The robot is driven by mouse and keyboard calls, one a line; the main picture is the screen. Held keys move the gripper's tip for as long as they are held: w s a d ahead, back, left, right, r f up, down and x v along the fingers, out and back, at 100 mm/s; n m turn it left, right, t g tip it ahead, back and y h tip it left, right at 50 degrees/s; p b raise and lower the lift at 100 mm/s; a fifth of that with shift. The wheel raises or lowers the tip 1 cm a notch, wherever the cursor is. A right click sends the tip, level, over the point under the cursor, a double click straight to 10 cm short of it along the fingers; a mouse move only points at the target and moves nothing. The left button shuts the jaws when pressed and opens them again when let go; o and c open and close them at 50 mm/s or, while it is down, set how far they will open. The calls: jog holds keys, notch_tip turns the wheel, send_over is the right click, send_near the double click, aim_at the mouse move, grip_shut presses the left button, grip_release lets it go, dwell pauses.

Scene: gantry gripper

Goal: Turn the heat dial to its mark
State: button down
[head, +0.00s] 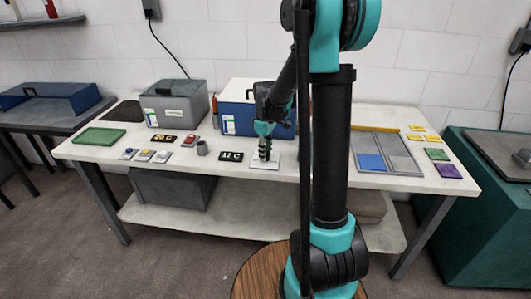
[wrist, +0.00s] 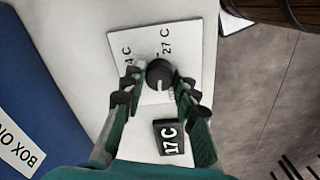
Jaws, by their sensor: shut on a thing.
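The heat dial (wrist: 158,72) is a round black knob on a white plate (wrist: 124,44). A small pale line on the knob faces the bottom of the wrist view. The plate carries printed temperature labels, one reading 27 C and one partly hidden. My gripper (wrist: 157,82) has one finger on each side of the knob and is shut on it. In the head view my gripper (head: 264,150) points down at the plate (head: 278,166), and the knob is hidden there.
A blue box (head: 236,122) and a grey box (head: 176,108) stand behind on the white table (head: 310,170). A sectioned panel (head: 398,148) is to the right.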

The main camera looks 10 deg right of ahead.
jog(key=m, duration=0.5)
jog(key=shift+m, duration=0.3)
jog(key=m, duration=1)
jog(key=shift+m, duration=0.4)
jog(key=m, duration=0.5)
jog(key=shift+m, duration=0.3)
jog(key=c, duration=1.2)
grip_release()
notch_tip(320, 180, up, 12)
